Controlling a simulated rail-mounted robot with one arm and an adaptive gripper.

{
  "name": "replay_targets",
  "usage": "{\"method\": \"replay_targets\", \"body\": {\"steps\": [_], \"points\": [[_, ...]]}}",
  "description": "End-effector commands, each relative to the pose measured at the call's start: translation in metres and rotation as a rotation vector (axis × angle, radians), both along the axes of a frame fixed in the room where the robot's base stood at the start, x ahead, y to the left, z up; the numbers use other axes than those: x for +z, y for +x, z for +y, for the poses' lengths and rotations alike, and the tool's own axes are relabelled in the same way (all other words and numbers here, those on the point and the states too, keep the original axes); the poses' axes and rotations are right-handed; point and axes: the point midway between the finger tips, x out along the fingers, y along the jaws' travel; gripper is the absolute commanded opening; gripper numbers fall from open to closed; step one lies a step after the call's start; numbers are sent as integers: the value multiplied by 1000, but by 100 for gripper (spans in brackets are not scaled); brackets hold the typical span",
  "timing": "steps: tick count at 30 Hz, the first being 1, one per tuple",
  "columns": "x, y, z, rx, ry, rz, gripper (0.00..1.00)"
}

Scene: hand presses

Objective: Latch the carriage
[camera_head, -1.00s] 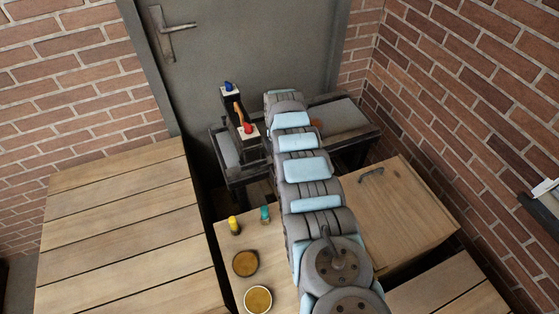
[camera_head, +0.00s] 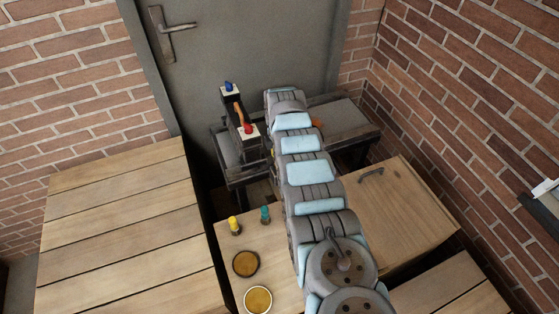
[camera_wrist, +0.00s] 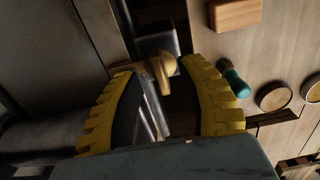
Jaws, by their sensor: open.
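The press (camera_head: 239,113) stands on a dark bench against the door, with a blue knob (camera_head: 229,86), a red knob (camera_head: 248,129) and an orange lever (camera_head: 238,110). I cannot tell for sure which part is the carriage or its latch. In the wrist view my gripper (camera_wrist: 158,69) is open, its yellow ribbed fingers spread. A tan, rounded handle (camera_wrist: 160,70) shows between and just beyond the fingertips; contact cannot be told. A shiny metal bar (camera_wrist: 152,105) also lies in the gap. In the head view my arm hides most of my gripper.
On the wooden top nearer me stand a yellow-topped piece (camera_head: 234,224), a green-handled piece (camera_head: 265,213) and two round dishes (camera_head: 245,263). A wooden block (camera_wrist: 234,14) shows in the wrist view. The left plank table (camera_head: 120,230) is bare.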

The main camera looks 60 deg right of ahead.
Motion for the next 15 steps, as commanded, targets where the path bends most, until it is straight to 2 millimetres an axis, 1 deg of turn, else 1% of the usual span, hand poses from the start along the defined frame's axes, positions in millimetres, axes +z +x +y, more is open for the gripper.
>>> {"method": "replay_targets", "body": {"steps": [8,15], "points": [[20,0,-1,-3,-2,-6,39],[51,1,0,-2,-4,-6,39]]}}
